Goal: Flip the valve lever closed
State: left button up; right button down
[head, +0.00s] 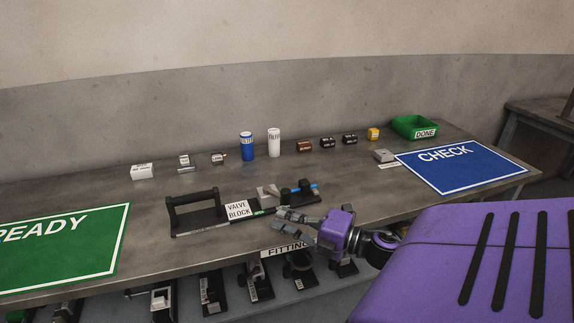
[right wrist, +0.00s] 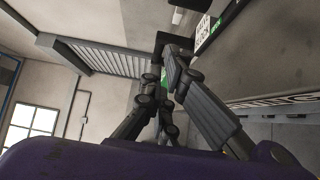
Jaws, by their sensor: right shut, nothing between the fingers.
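The valve block (head: 238,210) sits on the table near its front edge, with a black carry handle at its left end and a white label in its middle. A blue lever (head: 303,187) shows at its right end, lying roughly level over a dark fitting. My right gripper (head: 281,216) is shut and empty, its fingertips just in front of the block's right half; I cannot tell if they touch it. In the right wrist view its fingers (right wrist: 172,62) are together, and part of the block's label (right wrist: 203,27) shows beyond them. My left gripper is not in view.
A green READY mat (head: 65,245) lies left and a blue CHECK mat (head: 460,166) right. A blue can (head: 247,146), a white can (head: 274,142) and several small parts stand behind. A green DONE bin (head: 414,126) is at the back right. Fittings sit on a shelf below.

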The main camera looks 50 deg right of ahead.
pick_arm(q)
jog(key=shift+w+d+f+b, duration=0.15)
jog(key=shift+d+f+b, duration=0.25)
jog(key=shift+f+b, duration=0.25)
pick_arm(e)
jog(key=s+d, duration=0.6)
jog(key=s, duration=0.1)
jog(key=shift+s+f, duration=0.2)
jog(key=shift+s, duration=0.05)
